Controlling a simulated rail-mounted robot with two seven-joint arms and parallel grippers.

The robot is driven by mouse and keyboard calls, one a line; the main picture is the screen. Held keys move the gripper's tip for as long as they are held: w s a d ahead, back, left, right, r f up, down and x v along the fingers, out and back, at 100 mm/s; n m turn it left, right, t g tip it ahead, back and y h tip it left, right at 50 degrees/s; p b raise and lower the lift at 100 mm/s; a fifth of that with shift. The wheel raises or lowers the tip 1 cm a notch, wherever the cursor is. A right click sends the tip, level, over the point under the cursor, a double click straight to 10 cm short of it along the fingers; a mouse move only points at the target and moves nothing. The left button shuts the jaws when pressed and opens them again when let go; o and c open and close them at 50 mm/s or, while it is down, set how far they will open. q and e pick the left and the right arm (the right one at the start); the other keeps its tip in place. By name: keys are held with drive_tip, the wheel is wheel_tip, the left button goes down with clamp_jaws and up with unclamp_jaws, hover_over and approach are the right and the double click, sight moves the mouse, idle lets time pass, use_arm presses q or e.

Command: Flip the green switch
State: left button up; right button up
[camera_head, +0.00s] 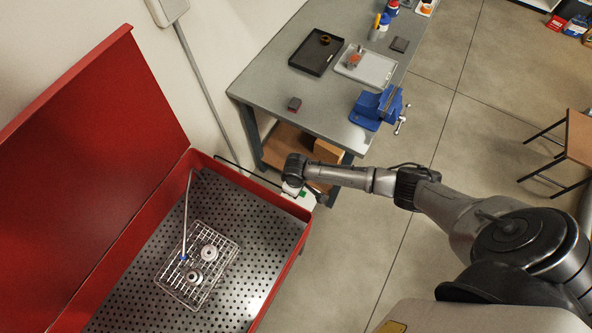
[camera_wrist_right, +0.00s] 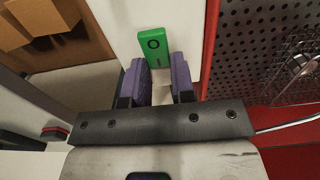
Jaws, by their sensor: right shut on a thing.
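The green switch (camera_wrist_right: 155,47) is a bright green rocker with a circle mark, set on a white box (camera_head: 300,198) at the outer side of the red washer tank. A small green patch of the switch shows in the head view (camera_head: 303,194). My right gripper (camera_wrist_right: 160,66) has purple-padded fingers on either side of the switch's near end and is shut on it. In the head view its fingers are mostly hidden by the wrist. My left gripper is not in view.
The red washer tank (camera_head: 289,265) has its lid raised and holds a wire basket (camera_head: 217,269) with metal parts on a perforated floor. A grey workbench (camera_head: 268,84) with trays and a blue vise (camera_head: 377,107) stands behind. Floor to the right of the tank is clear.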

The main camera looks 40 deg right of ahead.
drive_tip(key=shift+s+d+r+t+p, duration=0.1)
drive_tip(key=shift+s+r+t+p, duration=0.3)
drive_tip(key=shift+p, duration=0.6)
clamp_jaws()
drive_tip(key=shift+w+f+t+y+p, duration=0.1)
drive_tip(key=shift+t+y+p, duration=0.3)
drive_tip(key=shift+t+p, duration=0.25)
drive_tip(key=shift+t, duration=0.55)
drive_tip(key=o, duration=0.9)
unclamp_jaws()
